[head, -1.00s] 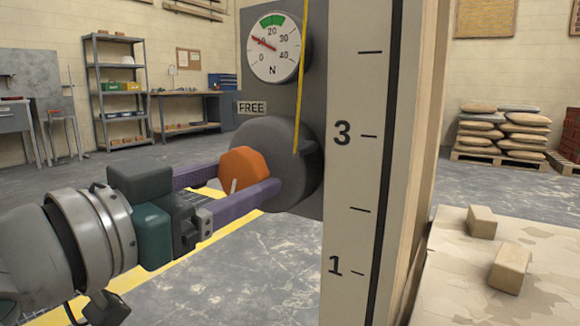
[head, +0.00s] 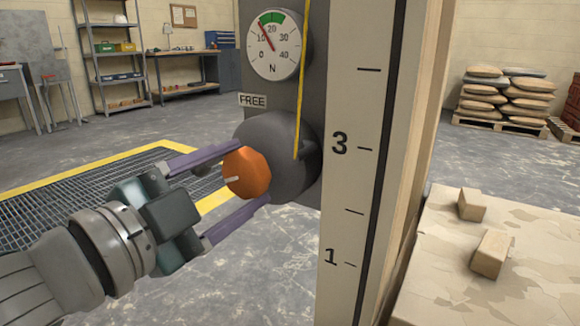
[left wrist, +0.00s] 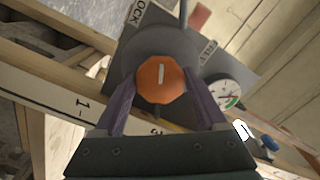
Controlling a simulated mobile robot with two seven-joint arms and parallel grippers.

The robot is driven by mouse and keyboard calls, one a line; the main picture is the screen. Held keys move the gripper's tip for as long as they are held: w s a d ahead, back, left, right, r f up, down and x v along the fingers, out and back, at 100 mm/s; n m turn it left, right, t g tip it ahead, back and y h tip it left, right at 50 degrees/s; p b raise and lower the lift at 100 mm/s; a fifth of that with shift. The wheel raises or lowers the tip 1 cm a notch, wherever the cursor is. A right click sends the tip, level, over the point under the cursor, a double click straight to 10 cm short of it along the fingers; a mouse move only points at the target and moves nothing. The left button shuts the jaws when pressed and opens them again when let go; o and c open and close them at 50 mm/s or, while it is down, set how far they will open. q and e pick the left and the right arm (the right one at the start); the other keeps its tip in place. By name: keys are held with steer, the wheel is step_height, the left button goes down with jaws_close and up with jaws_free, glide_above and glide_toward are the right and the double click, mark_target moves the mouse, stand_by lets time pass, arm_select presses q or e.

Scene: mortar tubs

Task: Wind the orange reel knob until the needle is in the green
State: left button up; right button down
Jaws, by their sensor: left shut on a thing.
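The orange reel knob (head: 246,172) sits on the front of the dark grey reel (head: 285,150). It also shows in the left wrist view (left wrist: 160,82), with a white mark on its face. My left gripper (head: 243,172) is shut on the knob, one purple finger on each side. The round dial (head: 274,45), marked 0 to 40 N, is above the reel. Its red needle points up and left, between 10 and 20, close to the left end of the green band (head: 271,17); I cannot tell whether the tip is inside. My right gripper is not in view.
A yellow line (head: 302,80) runs down to the reel. A FREE label (head: 252,100) is left of it. A tall numbered board (head: 345,200) stands close on the right. Two blocks (head: 491,254) lie on a sandy surface. Open floor lies left and below.

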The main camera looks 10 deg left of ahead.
arm_select(q)
steer(key=shift+m, duration=0.5)
steer(key=o, duration=1.3)
steer(key=shift+s, duration=0.1)
steer(key=p+v, duration=0.1)
steer(key=v, duration=0.8)
steer(key=shift+s+a+r+p, duration=0.1)
steer(key=shift+s+a+p, duration=0.05)
steer(key=shift+s+p, duration=0.2)
